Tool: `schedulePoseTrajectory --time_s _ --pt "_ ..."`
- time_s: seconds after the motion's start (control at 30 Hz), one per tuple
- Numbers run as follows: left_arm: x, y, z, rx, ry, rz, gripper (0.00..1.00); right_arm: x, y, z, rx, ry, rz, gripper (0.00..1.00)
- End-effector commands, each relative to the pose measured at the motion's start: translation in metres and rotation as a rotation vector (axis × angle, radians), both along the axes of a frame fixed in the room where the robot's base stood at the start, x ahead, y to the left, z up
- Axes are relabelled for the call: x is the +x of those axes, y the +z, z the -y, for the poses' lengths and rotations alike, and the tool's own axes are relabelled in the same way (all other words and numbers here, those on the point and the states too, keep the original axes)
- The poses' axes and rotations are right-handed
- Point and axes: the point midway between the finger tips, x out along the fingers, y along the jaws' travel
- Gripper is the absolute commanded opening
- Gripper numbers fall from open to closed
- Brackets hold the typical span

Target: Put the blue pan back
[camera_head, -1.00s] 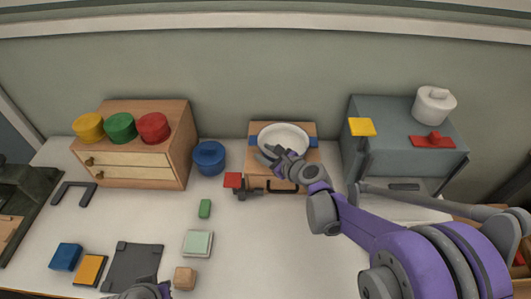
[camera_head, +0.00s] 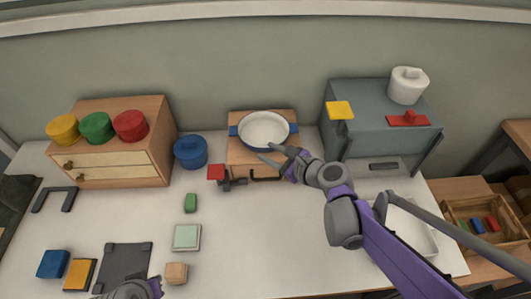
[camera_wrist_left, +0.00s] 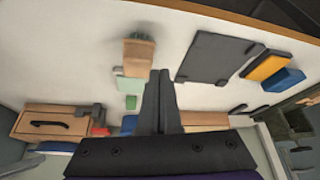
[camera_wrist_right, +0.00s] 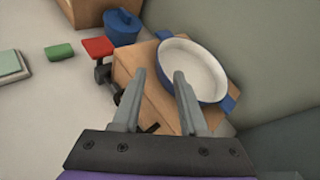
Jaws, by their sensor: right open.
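The blue pan (camera_head: 264,130), with a white inside and blue side handles, sits on a wooden box (camera_head: 240,152) against the back wall. In the right wrist view the pan (camera_wrist_right: 195,70) lies just beyond my fingertips. My right gripper (camera_head: 270,155) is open and empty at the pan's front right edge; its fingers (camera_wrist_right: 158,75) stand apart. Whether a finger touches the rim cannot be told. My left gripper (camera_head: 135,292) is at the bottom edge, mostly cut off. In the left wrist view its fingers (camera_wrist_left: 160,75) look together with nothing between them.
A lidded blue pot (camera_head: 190,152) stands left of the box. A red-topped part (camera_head: 217,172) sits at its front left corner. A drawer cabinet (camera_head: 115,165) with coloured round pieces is left; a grey stove-like unit (camera_head: 375,130) is right. The table's middle front is mostly clear.

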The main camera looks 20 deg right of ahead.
Motion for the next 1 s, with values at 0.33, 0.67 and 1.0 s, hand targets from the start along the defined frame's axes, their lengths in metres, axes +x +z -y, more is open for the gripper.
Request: schedulePoseTrajectory --time_s 0.33,0.67,1.0 --pt "0.000 0.000 0.000 0.000 0.000 0.000 0.00 -0.104 -0.043 -0.049 -0.989 0.691 0.079 0.43" --pt "0.000 0.000 0.000 0.000 0.000 0.000 0.00 -0.201 -0.076 -0.020 -1.845 1.590 0.217 0.43" --pt "0.000 0.000 0.000 0.000 0.000 0.000 0.00 -0.208 -0.077 -0.012 -1.921 1.697 0.228 0.43"
